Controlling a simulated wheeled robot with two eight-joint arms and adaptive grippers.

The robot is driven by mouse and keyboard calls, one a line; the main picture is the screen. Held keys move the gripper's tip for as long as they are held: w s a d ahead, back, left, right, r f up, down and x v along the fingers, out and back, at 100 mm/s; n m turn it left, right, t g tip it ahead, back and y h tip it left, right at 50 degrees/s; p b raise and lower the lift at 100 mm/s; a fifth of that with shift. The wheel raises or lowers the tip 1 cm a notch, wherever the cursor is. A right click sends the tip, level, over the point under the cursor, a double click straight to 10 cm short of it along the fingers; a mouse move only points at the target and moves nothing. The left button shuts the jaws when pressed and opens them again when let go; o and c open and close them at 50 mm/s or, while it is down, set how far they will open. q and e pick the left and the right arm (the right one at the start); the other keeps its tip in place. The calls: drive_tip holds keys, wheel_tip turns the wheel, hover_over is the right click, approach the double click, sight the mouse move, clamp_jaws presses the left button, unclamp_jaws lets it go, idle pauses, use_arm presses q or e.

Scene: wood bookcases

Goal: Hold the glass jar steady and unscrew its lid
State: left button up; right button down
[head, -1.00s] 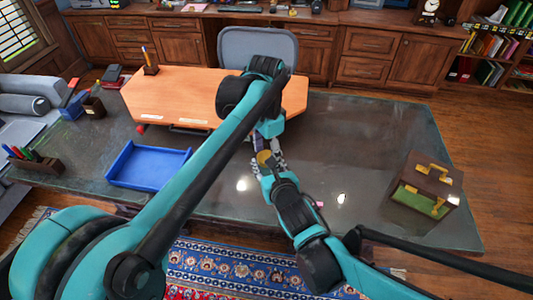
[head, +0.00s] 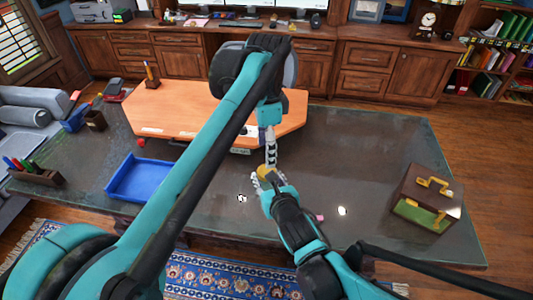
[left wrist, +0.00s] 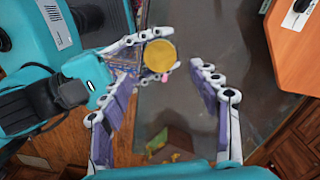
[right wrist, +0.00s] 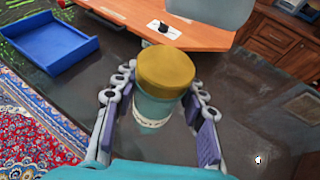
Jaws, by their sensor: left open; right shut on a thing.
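The glass jar (right wrist: 153,108) is upright between the fingers of my right gripper (right wrist: 153,100), held above the desk. It looks bluish and clear with a pale label band. Its round gold lid (right wrist: 166,70) sits on top; the lid also shows in the head view (head: 264,171) and the left wrist view (left wrist: 159,55). My right gripper (head: 266,180) is shut on the jar. My left gripper (head: 271,150) is open and empty, just beyond and above the lid in the head view. In the left wrist view its fingers (left wrist: 167,76) are wide apart, with the lid off-centre toward the left finger.
The dark desk (head: 350,160) lies below. A blue tray (head: 150,178) is at left, a brown box with gold handles (head: 428,205) at right. An orange wooden board (head: 185,108) is at the back, with a chair behind. The desk's middle right is clear.

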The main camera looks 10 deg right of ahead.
sight(266, 170)
use_arm(q)
wheel_tip(266, 170, down, 8)
drive_tip(key=shift+r, duration=0.15)
idle(0.3)
drive_tip(key=c, duration=1.2)
drive_tip(key=shift+n, duration=1.6)
drive_tip(key=o, duration=1.3)
drive_tip(key=shift+c, duration=0.2)
